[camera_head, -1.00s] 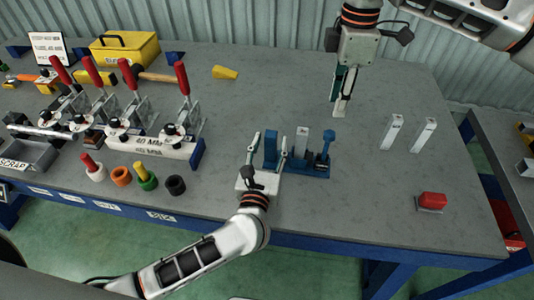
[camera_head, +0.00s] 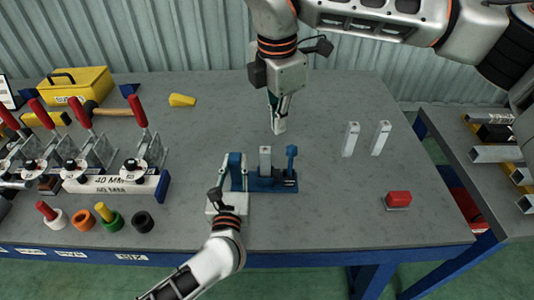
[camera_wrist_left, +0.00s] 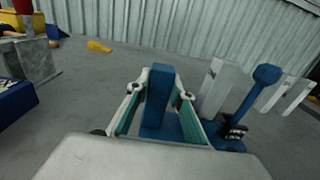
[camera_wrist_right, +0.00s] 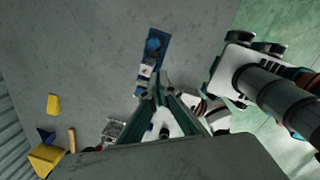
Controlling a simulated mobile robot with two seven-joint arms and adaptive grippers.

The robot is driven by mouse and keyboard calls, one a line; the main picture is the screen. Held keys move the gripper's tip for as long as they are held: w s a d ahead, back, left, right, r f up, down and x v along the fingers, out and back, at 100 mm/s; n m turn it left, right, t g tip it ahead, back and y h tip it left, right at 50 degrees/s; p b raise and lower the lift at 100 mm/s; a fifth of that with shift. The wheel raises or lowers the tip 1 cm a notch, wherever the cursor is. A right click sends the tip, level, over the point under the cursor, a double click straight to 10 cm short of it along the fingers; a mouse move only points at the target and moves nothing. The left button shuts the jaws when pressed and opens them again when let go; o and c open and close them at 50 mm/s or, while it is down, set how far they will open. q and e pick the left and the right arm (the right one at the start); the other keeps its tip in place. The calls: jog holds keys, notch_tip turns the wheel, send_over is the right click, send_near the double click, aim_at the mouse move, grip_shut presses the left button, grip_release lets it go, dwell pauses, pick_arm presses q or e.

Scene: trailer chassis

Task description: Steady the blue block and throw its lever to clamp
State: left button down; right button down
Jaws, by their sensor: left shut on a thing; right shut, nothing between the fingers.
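The blue block (camera_head: 268,185) sits near the table's front edge, with a blue upright at its left end and a grey post in the middle. Its lever (camera_head: 291,160), with a blue knob, stands up at the right end; it also shows in the left wrist view (camera_wrist_left: 250,95). My left gripper (camera_head: 236,162) is shut on the upright; in the left wrist view (camera_wrist_left: 160,90) a finger lies along each side. My right gripper (camera_head: 279,128) is shut and empty, pointing down behind the block, apart from the lever. The right wrist view shows the block (camera_wrist_right: 153,45) beyond the fingertips.
Red-handled toggle clamps (camera_head: 90,140) stand on the left, with coloured rings (camera_head: 84,220) in front. Two pale posts (camera_head: 351,139) and a red button (camera_head: 398,199) are on the right. The table between block and button is clear.

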jog(key=s+a+n, duration=0.1)
jog(key=s+a+n+t, duration=0.1)
jog(key=s+n, duration=0.1)
jog(key=shift+s+a, duration=0.1)
jog(key=shift+a, duration=0.05)
send_over(290, 163)
jog(key=s+a, duration=0.2)
notch_tip(290, 163, down, 10)
jog(key=shift+a, duration=0.15)
dwell(0.4)
